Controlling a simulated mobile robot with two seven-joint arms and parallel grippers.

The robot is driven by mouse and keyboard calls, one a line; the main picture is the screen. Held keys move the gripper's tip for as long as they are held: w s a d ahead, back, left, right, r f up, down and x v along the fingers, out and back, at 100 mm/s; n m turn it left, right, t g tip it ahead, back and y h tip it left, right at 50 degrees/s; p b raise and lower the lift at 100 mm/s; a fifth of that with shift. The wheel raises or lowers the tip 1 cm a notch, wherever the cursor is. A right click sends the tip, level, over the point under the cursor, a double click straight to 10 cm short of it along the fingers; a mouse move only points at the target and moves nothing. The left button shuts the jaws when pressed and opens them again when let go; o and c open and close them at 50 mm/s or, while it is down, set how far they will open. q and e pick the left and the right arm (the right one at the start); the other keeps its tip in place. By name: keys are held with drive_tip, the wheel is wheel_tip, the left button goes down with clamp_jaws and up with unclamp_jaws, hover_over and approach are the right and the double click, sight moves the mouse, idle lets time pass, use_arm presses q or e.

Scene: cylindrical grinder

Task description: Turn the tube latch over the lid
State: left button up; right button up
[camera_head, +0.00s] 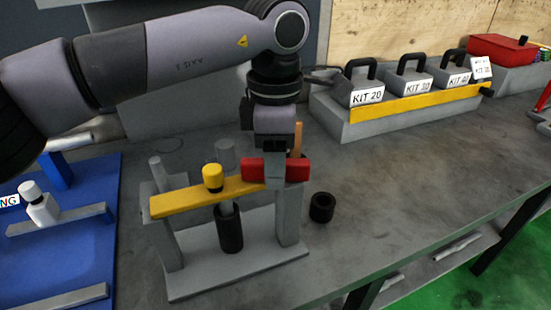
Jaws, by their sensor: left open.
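A grey stand (240,285) stands on the bench with a yellow bar (178,205) across its top. A yellow cap (213,177) sits at the bar, and a tube with a black lower part (229,230) hangs below it. My left gripper (276,169) points down at the right end of the bar. Its red fingers are apart, close to the top of the stand's right post (288,217); contact cannot be told. An upright orange-brown piece (297,140) shows just behind the gripper. I cannot tell which part is the tube latch. The right gripper is out of view.
A black ring-shaped part (322,207) lies right of the stand. A blue board (85,240) with a white bottle (40,207) is at left. A grey rack with a yellow strip (415,101) and labelled kits stands behind right. The bench right of the ring is clear.

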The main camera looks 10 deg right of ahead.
use_arm(q)
wheel_tip(320, 180, up, 7)
drive_tip(key=shift+r, duration=0.1)
idle(0.5)
